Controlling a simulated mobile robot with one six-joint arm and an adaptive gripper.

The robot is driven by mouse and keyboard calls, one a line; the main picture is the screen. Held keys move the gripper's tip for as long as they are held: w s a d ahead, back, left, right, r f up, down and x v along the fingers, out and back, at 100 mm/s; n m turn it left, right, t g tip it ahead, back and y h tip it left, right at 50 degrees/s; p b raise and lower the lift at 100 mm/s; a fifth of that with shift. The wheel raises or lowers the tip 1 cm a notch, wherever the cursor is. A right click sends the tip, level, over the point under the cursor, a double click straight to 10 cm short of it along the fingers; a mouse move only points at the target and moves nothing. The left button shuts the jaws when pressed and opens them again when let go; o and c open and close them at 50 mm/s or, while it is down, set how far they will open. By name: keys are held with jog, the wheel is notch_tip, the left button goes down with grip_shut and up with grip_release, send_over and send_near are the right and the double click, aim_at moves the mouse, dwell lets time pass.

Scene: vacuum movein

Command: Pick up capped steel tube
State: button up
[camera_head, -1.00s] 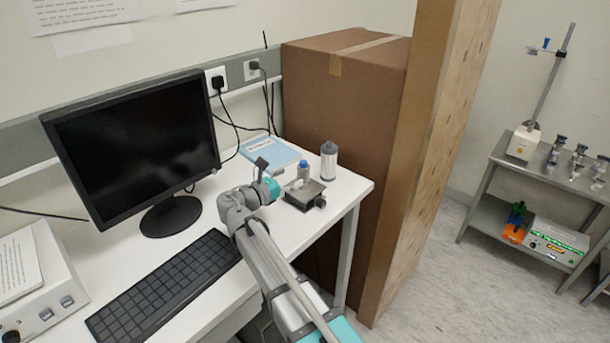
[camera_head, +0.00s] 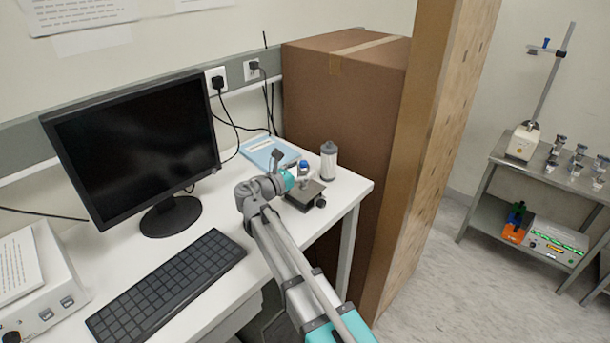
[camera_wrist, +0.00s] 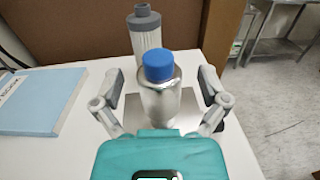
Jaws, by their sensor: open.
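The capped steel tube (camera_wrist: 160,98) has a shiny steel body and a blue cap, and stands upright on a small grey metal platform (camera_wrist: 187,123). In the head view only its blue cap and upper part (camera_head: 303,170) show, partly hidden by my wrist. My gripper (camera_wrist: 160,92) is open, with one finger on each side of the tube. Gaps show between the fingers and the steel body, so it is not gripped. In the head view my gripper (camera_head: 300,178) is at the platform (camera_head: 310,197), its fingers hard to make out.
A grey ribbed bottle (camera_wrist: 147,32) stands just behind the tube; it also shows in the head view (camera_head: 328,160). A blue book (camera_head: 268,153) lies to the left. A monitor (camera_head: 135,145), a keyboard (camera_head: 168,285) and a large cardboard box (camera_head: 340,110) surround the desk area.

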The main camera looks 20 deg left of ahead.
jog(key=shift+c, duration=0.2)
dwell(0.4)
grip_shut()
